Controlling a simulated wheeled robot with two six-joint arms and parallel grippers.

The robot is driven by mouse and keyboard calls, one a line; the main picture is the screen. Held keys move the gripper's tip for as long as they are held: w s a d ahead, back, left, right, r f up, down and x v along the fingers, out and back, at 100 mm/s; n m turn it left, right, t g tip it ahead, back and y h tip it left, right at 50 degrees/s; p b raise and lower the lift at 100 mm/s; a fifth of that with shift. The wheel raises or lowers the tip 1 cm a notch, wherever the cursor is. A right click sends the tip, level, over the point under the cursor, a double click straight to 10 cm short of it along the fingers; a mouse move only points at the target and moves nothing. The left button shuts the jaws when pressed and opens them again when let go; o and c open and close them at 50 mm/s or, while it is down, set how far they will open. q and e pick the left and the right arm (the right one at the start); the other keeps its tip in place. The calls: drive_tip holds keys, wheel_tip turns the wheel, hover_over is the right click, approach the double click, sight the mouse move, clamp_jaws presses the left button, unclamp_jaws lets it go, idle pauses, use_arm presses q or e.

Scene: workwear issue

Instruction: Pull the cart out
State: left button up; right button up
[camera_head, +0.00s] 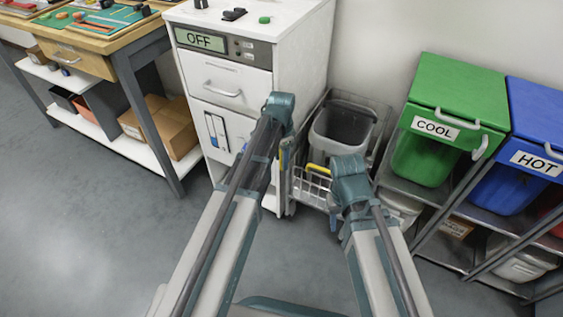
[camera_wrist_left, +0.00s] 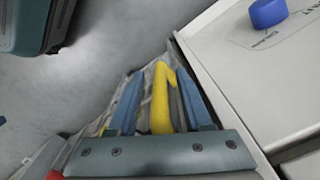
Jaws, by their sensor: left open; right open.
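The cart (camera_head: 310,188) is a grey wire-sided cart holding a grey bin (camera_head: 340,128), in the gap between a white cabinet and the bin rack. Its yellow handle (camera_head: 319,169) faces me in the head view. My left gripper (camera_head: 286,155) is at the cart's left front, beside the cabinet. In the left wrist view, a yellow bar (camera_wrist_left: 161,105) lies between the two blue fingers, which stand apart on either side of it. My right gripper (camera_head: 334,218) is open, low at the cart's right front; its fingertips are mostly hidden by the wrist.
The white cabinet (camera_head: 226,120) with an "OFF" display stands close on the left. A rack with a green "COOL" bin (camera_head: 424,157) and a blue "HOT" bin (camera_head: 508,187) stands on the right. A workbench (camera_head: 97,42) is at far left. The floor (camera_head: 90,240) in front is clear.

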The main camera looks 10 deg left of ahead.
use_arm(q)
drive_tip(key=c, duration=0.7)
clamp_jaws()
drive_tip(key=shift+s+d, duration=0.1)
drive_tip(key=shift+d, duration=0.05)
idle(0.6)
